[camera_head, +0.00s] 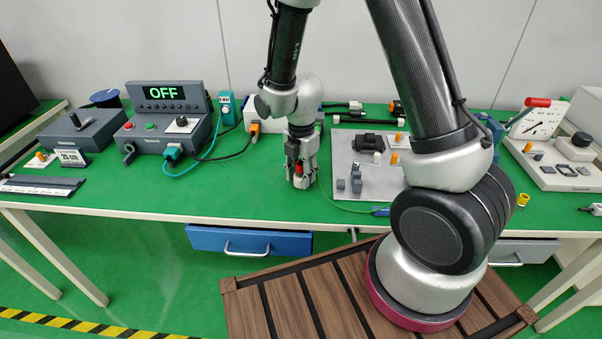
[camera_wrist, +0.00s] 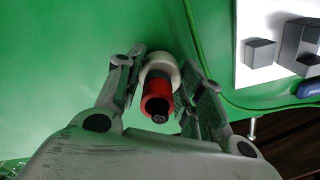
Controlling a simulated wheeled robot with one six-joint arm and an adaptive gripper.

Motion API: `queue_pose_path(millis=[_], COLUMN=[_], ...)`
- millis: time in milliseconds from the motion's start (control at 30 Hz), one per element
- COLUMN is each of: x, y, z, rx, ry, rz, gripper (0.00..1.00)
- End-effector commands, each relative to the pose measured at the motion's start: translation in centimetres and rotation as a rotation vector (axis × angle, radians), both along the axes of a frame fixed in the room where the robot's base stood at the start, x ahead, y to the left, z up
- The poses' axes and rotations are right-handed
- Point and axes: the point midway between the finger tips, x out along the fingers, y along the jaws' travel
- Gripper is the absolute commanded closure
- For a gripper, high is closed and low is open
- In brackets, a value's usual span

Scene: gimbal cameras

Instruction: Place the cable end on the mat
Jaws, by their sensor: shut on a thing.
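My gripper (camera_head: 300,175) hangs low over the green mat (camera_head: 240,180) on the bench, left of the grey plate. It is shut on the cable end (camera_wrist: 157,92), a red piece with a white collar and a dark tip, held between the two fingers in the wrist view. In the head view a little red of the cable end (camera_head: 298,166) shows between the fingers. A thin green cable (camera_head: 340,206) runs from near the gripper toward the right along the plate. I cannot tell whether the cable end touches the mat.
A grey plate (camera_head: 345,150) with several small blocks stands just right of my gripper. To the left is a control box (camera_head: 165,130) reading OFF, with teal and black cables. A gauge board (camera_head: 555,150) stands far right. The mat between box and gripper is clear.

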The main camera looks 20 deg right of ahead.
Motion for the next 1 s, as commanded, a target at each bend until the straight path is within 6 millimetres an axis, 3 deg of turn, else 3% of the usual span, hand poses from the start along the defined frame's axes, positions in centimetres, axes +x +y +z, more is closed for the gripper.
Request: queue_pose_path(millis=[133, 167, 267, 667, 767, 1000], x=[0.0, 0.0, 0.0, 0.0, 0.1, 0.1], y=[0.0, 0.0, 0.0, 0.0, 0.0, 0.1], z=[-0.3, -0.3, -0.2, 0.4, 1.8, 7.3], rx=[-0.001, 0.0, 0.0, 0.001, 0.001, 0.002], ry=[0.001, 0.0, 0.0, -0.002, -0.004, -0.006], rz=[0.0, 0.0, 0.0, 0.0, 0.0, 0.0], gripper=[0.82, 0.59, 0.41, 0.41, 0.41, 0.41])
